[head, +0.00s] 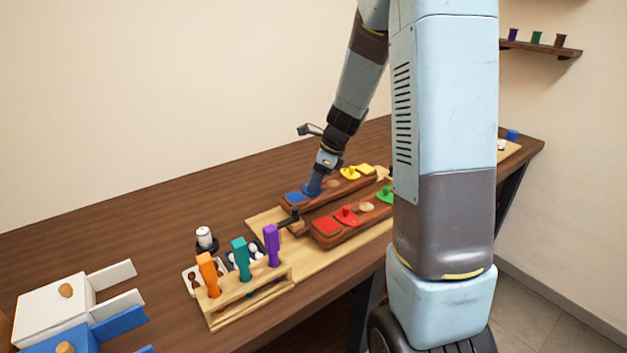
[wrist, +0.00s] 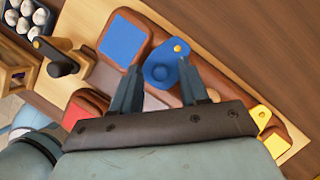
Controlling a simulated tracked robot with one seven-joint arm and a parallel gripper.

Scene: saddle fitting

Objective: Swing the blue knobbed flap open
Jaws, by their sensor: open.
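The blue knobbed flap (wrist: 158,82) lies on a wooden block, with a round blue knob on it and a small yellow pin (wrist: 178,47) at one end. A flat blue square (wrist: 126,38) is set in the same block beside it; it also shows in the head view (head: 294,198). My gripper (wrist: 159,70) is open and points down over the flap, one finger on each side of the knob. Whether the fingers touch it I cannot tell. In the head view my gripper (head: 313,185) largely hides the flap.
A dark-handled piece (wrist: 62,66) stands close by. A wooden rack (head: 250,295) holds orange, teal and purple handles. The table behind the blocks is clear.

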